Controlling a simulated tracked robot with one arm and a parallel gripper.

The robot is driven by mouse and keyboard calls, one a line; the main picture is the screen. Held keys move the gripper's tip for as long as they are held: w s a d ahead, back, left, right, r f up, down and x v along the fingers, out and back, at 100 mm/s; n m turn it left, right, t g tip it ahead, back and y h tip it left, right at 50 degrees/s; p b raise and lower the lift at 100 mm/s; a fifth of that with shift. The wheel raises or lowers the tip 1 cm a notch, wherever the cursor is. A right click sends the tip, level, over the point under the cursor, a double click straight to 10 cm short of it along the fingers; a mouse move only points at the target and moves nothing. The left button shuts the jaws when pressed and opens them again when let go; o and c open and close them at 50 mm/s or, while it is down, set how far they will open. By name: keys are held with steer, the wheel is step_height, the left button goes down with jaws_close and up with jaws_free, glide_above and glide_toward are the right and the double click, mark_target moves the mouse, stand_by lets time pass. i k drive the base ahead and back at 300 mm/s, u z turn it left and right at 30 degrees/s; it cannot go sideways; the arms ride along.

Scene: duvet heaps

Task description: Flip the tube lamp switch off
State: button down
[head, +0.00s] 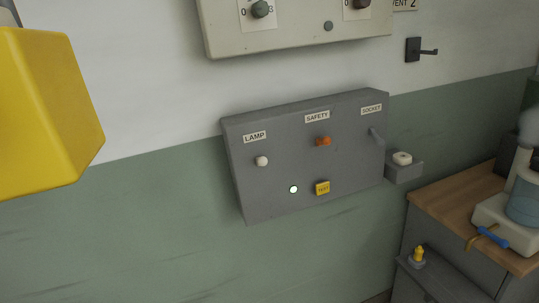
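A grey wall panel (275,205) hangs in the middle of the head view, slightly tilted in the picture. Under its LAMP label (255,137), at the left, is a small switch with a round white tip (262,161). Its lever seems to point toward me, and I cannot tell which position it is in. A small round light (293,189) with a pale greenish-white face is lower down. No tube lamp shows. I make out no gripper fingers, and nothing touches the panel.
The panel also carries an orange SAFETY switch (322,142), a yellow TEST button (322,188) and a grey SOCKET lever (376,137). A pale knob panel (300,35) hangs above. A large yellow block (45,115) blocks the left edge. A wooden-topped bench (450,204) stands right.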

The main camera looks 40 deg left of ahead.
mark_target(261, 161)
steer(key=u, duration=0.15)
steer(key=i, duration=0.95)
steer(key=z, duration=0.1)
